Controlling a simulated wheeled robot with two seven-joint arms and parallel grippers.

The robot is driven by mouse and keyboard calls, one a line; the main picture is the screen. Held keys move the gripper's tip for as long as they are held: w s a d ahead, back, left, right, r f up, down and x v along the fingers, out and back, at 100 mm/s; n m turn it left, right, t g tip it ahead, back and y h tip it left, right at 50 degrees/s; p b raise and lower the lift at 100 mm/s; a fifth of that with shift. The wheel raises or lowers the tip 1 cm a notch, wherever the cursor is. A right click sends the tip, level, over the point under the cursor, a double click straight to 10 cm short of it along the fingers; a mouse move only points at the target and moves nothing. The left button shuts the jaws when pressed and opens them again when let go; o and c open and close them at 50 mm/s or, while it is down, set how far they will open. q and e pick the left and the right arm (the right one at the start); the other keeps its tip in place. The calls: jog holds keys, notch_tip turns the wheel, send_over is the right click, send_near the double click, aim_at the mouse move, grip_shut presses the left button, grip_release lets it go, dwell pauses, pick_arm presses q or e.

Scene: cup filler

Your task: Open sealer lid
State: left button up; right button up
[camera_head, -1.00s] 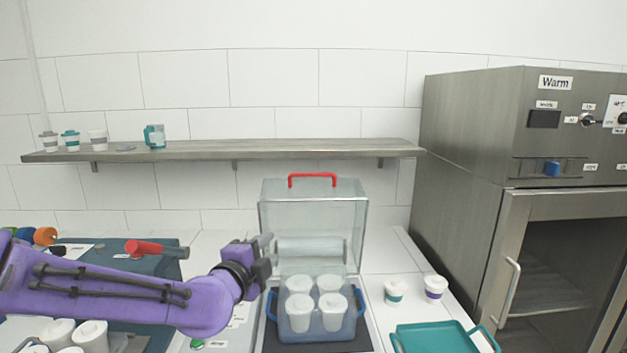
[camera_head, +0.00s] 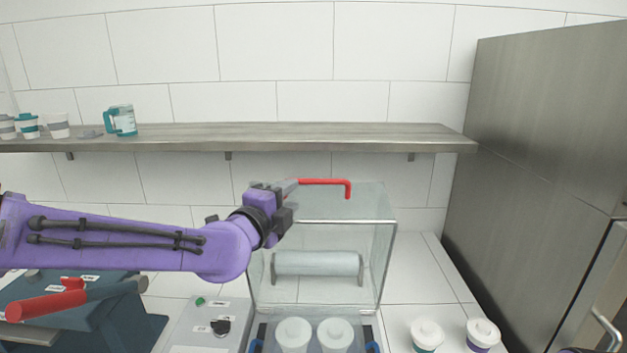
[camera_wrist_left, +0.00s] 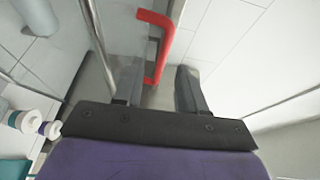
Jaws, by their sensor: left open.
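The sealer's clear box-like lid (camera_head: 345,235) stands over a pale film roll (camera_head: 318,263) in the head view. Its red handle (camera_head: 335,182) is on the upper part. My left gripper (camera_head: 290,187) is at the handle's left end, with its jaws open. In the left wrist view, the red handle (camera_wrist_left: 162,40) lies ahead, between the two fingers (camera_wrist_left: 155,85) as seen from there. I cannot tell whether a finger touches it. White cups (camera_head: 335,333) stand low in front of the roll, cut off by the frame's bottom. My right gripper is not in view.
A wall shelf (camera_head: 240,136) with cups and a teal-handled jug (camera_head: 122,120) runs behind. Two lidded cups (camera_head: 482,333) stand right of the sealer. A steel cabinet (camera_head: 550,150) fills the right side. A blue-grey machine (camera_head: 60,320) with a red-gripped lever is at left.

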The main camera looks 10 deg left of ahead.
aim_at(308, 182)
pick_arm(q)
jog(key=shift+w+d+f+b, duration=0.1)
jog(key=shift+w+f+b, duration=0.25)
jog(key=shift+b, duration=0.55)
jog(key=shift+w+d+r, duration=0.3)
jog(key=shift+d+r, duration=0.05)
jog(key=shift+r, duration=0.2)
jog(key=shift+w+d+r, duration=0.3)
jog(key=shift+r, duration=0.2)
jog(key=w, duration=0.2)
jog(key=w+f+p, duration=0.1)
jog(key=w, duration=0.1)
jog(key=w+p, duration=0.1)
jog(key=w, duration=0.1)
jog(key=shift+w+d+f, duration=0.15)
jog(key=shift+d, duration=0.25)
jog(key=shift+w+a, duration=0.1)
jog(key=shift+w, duration=0.05)
jog(key=shift+s+r, duration=0.25)
jog(key=shift+s, duration=0.25)
jog(key=shift+w+f, duration=0.15)
grip_shut()
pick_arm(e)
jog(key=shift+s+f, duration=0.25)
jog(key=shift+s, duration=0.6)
